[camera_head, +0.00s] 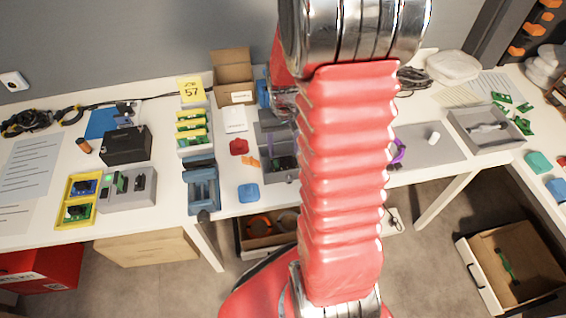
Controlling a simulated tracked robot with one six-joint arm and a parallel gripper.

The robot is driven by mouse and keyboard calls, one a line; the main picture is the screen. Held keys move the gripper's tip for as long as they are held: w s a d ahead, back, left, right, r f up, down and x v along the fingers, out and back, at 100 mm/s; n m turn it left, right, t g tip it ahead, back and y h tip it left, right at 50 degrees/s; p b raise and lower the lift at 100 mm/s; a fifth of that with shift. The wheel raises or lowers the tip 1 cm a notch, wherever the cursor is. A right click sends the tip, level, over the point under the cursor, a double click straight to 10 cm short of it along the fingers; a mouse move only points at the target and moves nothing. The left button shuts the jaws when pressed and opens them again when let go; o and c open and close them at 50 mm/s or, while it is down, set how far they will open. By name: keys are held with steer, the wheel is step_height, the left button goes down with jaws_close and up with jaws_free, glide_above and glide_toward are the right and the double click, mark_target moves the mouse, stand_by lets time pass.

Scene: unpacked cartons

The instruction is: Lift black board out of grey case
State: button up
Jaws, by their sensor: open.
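The grey case (267,168) stands open near the front edge of the bench, just left of my red arm, which covers its right side. The black board (284,163) lies low inside the case, dark with a small green patch; its right end is hidden by my arm. The metal end of my arm with my gripper (284,106) shows only in part, at the back of the case beside my red sleeve. It is open. Its fingertips are mostly hidden, and I see no contact with the board.
A blue fixture (202,186), a red piece (239,147) and a blue piece (248,193) lie left of the case. A cardboard box (233,77) stands behind. A grey mat (428,143) and grey tray (487,131) are on the right.

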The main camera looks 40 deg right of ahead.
mark_target(284, 158)
steer(key=shift+f, duration=2.15)
steer(key=shift+c, duration=0.5)
steer(key=c, duration=1.1)
steer(key=shift+r, duration=0.1)
step_height(284, 158, up, 10)
